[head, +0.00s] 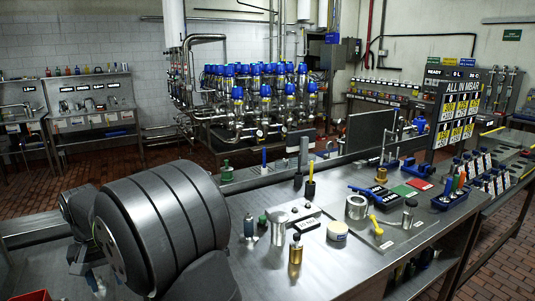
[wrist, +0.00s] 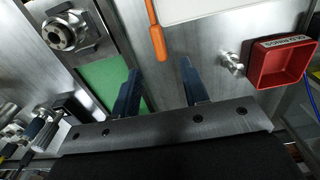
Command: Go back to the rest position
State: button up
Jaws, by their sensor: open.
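My gripper (wrist: 158,67) shows in the wrist view with its two dark blue fingers spread apart. Nothing is held between them. An orange-handled tool (wrist: 157,42) lies beyond the fingertips, its handle end near the gap between them; I cannot tell its distance. A green mat (wrist: 100,85) lies beyond the left finger. In the head view my thick dark arm link fills the lower left, and I cannot make out the fingers there.
A red bin (wrist: 282,68) stands to the right in the wrist view, with a metal fitting (wrist: 231,65) beside it. A round metal flange (wrist: 64,33) is at upper left.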

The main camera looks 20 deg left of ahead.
notch_tip(320, 180, down, 11)
notch_tip(320, 180, up, 4)
jog(key=shift+f, duration=0.1)
jog(key=w+d+r, duration=0.7)
jog(key=d, duration=0.4)
jog(key=w+d+f+m+t, duration=0.25)
jog(key=w+d+m, duration=0.35)
jog(key=w+d, duration=0.9)
jog(key=w+d+f+m, duration=0.1)
jog(key=w+d+m, duration=0.1)
jog(key=d, duration=0.5)
jog(key=w+d+f+m, duration=0.1)
jog(key=w+d+f, duration=0.1)
jog(key=w+d, duration=0.2)
jog(key=w+d+f+m, duration=0.1)
jog(key=w+d+m, duration=0.1)
jog(key=d, duration=0.7)
jog(key=shift+w+d+f+m+t+h, duration=0.3)
jog(key=shift+w+d+f+t+h, duration=0.1)
jog(key=shift+w, duration=0.1)
